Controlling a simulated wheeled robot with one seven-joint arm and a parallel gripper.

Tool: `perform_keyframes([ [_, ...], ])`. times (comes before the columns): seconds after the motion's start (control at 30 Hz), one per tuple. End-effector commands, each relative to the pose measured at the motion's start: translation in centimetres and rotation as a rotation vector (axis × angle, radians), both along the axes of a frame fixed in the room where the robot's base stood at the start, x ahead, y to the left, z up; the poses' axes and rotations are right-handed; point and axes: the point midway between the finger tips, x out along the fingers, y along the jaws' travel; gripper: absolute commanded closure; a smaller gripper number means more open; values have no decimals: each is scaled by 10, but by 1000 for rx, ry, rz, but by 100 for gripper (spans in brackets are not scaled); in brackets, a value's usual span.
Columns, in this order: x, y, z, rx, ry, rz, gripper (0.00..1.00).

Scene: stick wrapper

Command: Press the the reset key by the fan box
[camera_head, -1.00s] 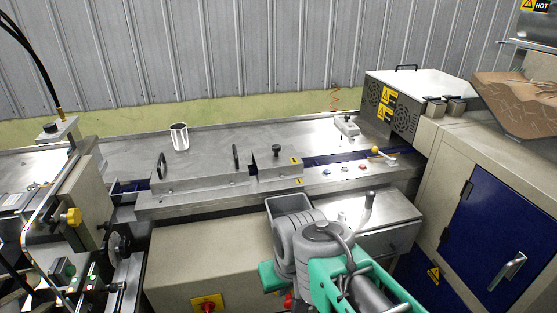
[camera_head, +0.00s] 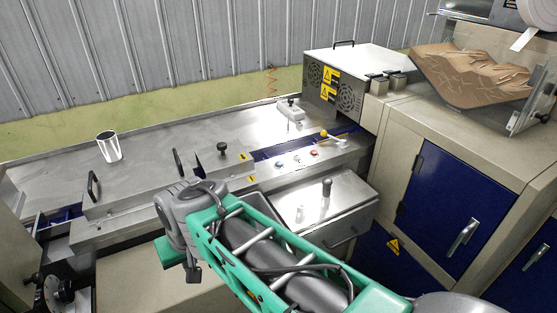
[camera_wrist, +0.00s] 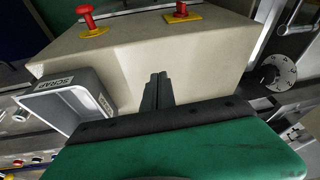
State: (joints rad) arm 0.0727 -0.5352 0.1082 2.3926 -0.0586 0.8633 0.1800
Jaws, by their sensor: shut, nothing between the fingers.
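The fan box (camera_head: 340,80), a grey-white box with round fan grilles and yellow warning labels, stands at the machine's back right. A row of small keys runs along the steel rail in front of it: a blue key (camera_head: 280,163), a pale one and a red key (camera_head: 314,152). I cannot read which one is marked reset. Small coloured keys (camera_wrist: 37,160) also show at the lower left of the wrist view. My gripper (camera_wrist: 157,77) is shut and empty, in front of a beige panel, away from the keys. In the head view my arm hides its fingertips.
A grey SCRAP bin (camera_wrist: 75,105) is beside my gripper in the wrist view. A yellow-knobbed lever (camera_head: 324,134) stands near the keys. A dark-knobbed drawer top (camera_head: 327,188) lies in front of them.

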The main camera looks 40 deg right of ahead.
Motion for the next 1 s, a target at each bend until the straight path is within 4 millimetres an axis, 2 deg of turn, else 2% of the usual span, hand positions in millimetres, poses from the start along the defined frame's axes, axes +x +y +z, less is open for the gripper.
perform_keyframes([
  [0.03,20,-16,21,41,-13,-120,100],
  [0.1,52,-44,42,126,-44,-328,100],
  [0.17,79,-74,58,209,-75,-517,100],
  [0.27,115,-132,77,357,-126,-820,100],
  [0.3,126,-157,84,419,-146,-937,100],
  [0.37,138,-196,92,516,-176,-1107,100],
  [0.4,144,-224,97,583,-196,-1218,100],
  [0.47,148,-265,103,687,-226,-1378,100],
  [0.5,148,-292,107,757,-245,-1478,100],
  [0.6,141,-352,112,921,-285,-1693,100],
  [0.63,138,-366,112,965,-295,-1742,100],
  [0.7,131,-393,113,1050,-313,-1837,100],
  [0.8,124,-414,113,1122,-326,-1912,100],
  [1.0,122,-419,112,1147,-331,-1933,100],
])
